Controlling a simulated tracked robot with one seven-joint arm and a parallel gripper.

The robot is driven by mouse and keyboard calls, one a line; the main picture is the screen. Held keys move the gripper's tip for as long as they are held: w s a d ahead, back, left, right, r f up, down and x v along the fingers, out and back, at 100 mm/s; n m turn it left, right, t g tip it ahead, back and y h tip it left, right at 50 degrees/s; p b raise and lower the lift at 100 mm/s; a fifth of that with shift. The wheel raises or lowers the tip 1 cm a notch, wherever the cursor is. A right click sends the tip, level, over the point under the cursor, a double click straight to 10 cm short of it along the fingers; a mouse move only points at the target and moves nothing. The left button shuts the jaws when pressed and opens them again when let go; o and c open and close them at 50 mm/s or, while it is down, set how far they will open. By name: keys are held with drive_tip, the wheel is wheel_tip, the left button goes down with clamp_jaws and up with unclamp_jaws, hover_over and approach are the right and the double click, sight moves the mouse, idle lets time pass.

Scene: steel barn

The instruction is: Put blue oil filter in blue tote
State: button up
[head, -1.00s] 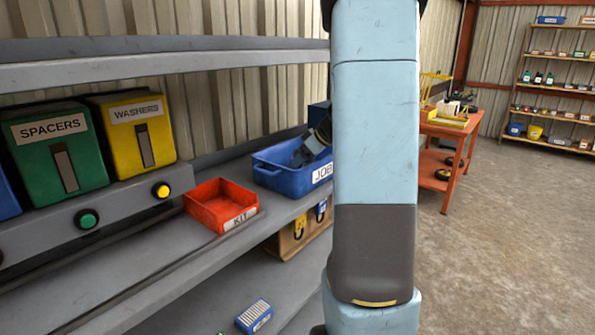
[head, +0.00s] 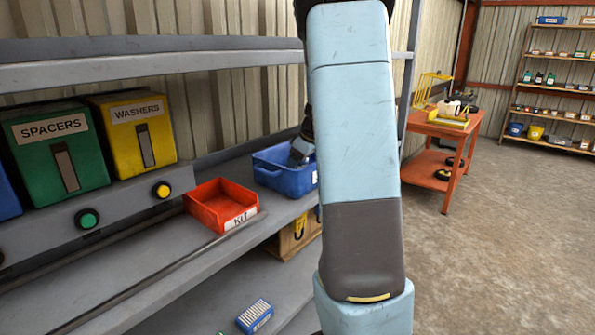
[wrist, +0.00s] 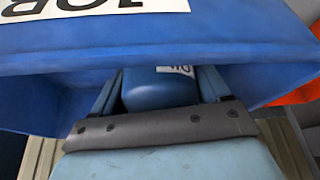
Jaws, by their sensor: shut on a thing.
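The blue tote (head: 272,181) stands on the grey shelf in the head view, partly hidden by my arm. In the wrist view its labelled wall (wrist: 60,60) fills the upper part, with the JOB label upside down. My gripper (wrist: 160,90) is shut on the blue oil filter (wrist: 158,93), a blue cylinder with a small white label. The filter is held at the tote's opening, close to the labelled wall. I cannot tell how deep it sits or whether it touches the tote. In the head view my gripper (head: 301,150) shows over the tote, and the filter is not distinguishable.
A red KIT tray (head: 212,205) sits left of the tote. Green SPACERS (head: 55,150) and yellow WASHERS (head: 133,130) bins stand farther left. A blue-and-white box (head: 255,316) lies on the lower shelf. An orange workbench (head: 440,125) stands to the right; the floor there is open.

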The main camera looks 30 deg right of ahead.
drive_tip(key=shift+f, duration=0.8)
drive_tip(key=o, duration=1.2)
drive_tip(key=shift+v, duration=3.8)
drive_tip(key=shift+d, duration=0.1)
